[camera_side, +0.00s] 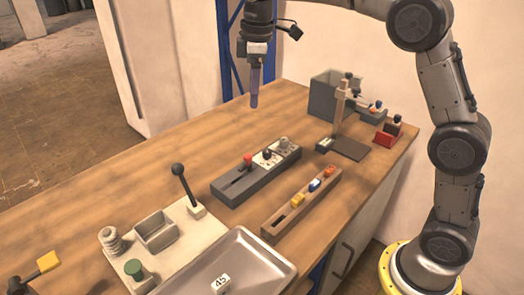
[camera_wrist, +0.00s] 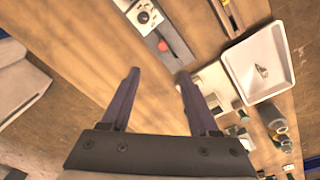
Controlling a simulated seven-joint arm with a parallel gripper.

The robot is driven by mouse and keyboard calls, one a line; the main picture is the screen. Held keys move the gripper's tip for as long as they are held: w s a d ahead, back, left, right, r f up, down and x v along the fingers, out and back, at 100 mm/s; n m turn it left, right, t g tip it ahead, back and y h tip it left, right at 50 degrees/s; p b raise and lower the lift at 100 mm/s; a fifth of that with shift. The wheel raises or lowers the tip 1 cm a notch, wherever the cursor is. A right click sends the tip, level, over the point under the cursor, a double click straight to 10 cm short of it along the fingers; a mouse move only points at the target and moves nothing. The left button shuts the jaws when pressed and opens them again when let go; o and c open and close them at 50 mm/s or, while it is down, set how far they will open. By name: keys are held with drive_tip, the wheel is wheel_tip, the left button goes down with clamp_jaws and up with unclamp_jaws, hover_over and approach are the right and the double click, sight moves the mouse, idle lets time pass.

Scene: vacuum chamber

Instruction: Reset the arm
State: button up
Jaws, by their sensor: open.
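My gripper (camera_side: 254,100) hangs above the back left part of the wooden table (camera_side: 130,190), pointing down, well clear of the surface. In the wrist view my gripper (camera_wrist: 158,78) shows its two purple fingers spread apart with only table behind them. It is open and empty. In the side view my arm reaches across from its yellow base at the right. Nothing touches the fingers.
A grey control box (camera_side: 228,188) with a red knob stands mid-table, beside a wooden block (camera_side: 290,215) holding small coloured pieces. A metal tray (camera_side: 265,262) and a pale lever panel (camera_side: 180,250) are in front. A grey bin (camera_side: 322,100) stands at the back.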

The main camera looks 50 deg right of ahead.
drive_tip(key=s+d+r+m+t, duration=0.1)
drive_tip(key=s+r+t, duration=0.15)
drive_tip(key=s, duration=0.75)
drive_tip(key=s+r+m+t, duration=0.15)
drive_tip(key=s+r, duration=0.25)
drive_tip(key=s, duration=0.6)
drive_tip(key=s+f+m, duration=0.6)
drive_tip(key=s+f, duration=0.4)
drive_tip(key=f, duration=0.2)
drive_tip(key=shift+s+d+m+t, duration=0.2)
drive_tip(key=shift+s+m+t, duration=0.1)
drive_tip(key=shift+s+m, duration=0.1)
